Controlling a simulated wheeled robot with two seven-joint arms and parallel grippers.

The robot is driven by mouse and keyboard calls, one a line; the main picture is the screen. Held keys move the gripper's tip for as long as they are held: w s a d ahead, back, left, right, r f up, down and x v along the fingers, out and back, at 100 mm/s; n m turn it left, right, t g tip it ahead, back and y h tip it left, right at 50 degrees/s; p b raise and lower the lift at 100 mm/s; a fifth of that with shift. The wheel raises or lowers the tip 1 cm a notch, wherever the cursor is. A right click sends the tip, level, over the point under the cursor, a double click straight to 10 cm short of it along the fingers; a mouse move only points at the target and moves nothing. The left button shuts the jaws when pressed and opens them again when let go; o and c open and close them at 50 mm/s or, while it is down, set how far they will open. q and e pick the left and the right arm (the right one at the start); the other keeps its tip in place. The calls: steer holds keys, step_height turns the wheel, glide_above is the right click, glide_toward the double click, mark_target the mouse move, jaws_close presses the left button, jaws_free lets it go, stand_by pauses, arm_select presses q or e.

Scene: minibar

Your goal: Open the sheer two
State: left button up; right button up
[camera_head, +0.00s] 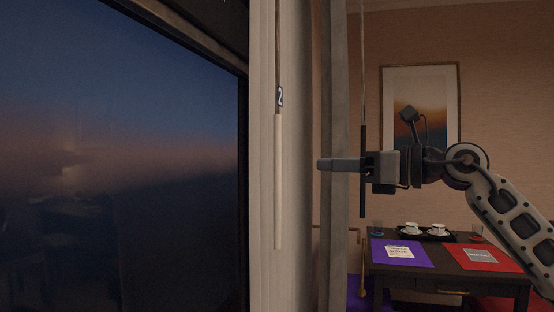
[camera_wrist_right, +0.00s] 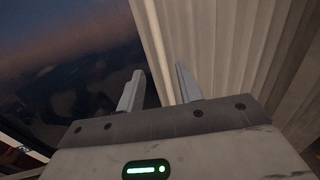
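The sheer curtain (camera_head: 300,160) hangs in pale folds at the right edge of the window. In front of it hangs a wand (camera_head: 278,180) with a long cream handle and a small dark tag marked "2" (camera_head: 280,97). My right gripper (camera_head: 320,164) points left, to the right of the wand and apart from it in the picture. The right wrist view shows its two fingers (camera_wrist_right: 159,69) spread with nothing between them. Pale curtain folds (camera_wrist_right: 220,45) lie beyond the fingers there; I cannot make out the wand in that view. My left gripper is not in view.
A dark window (camera_head: 120,170) fills the left. A second, dark-handled wand (camera_head: 363,145) hangs behind my right gripper. A dark table (camera_head: 450,268) with purple and red mats and a tray of cups stands at the lower right. A framed picture (camera_head: 440,90) hangs behind.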

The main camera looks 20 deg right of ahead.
mark_target(278, 162)
steer(key=p+x, duration=0.3)
steer(key=x, duration=0.9)
jaws_close()
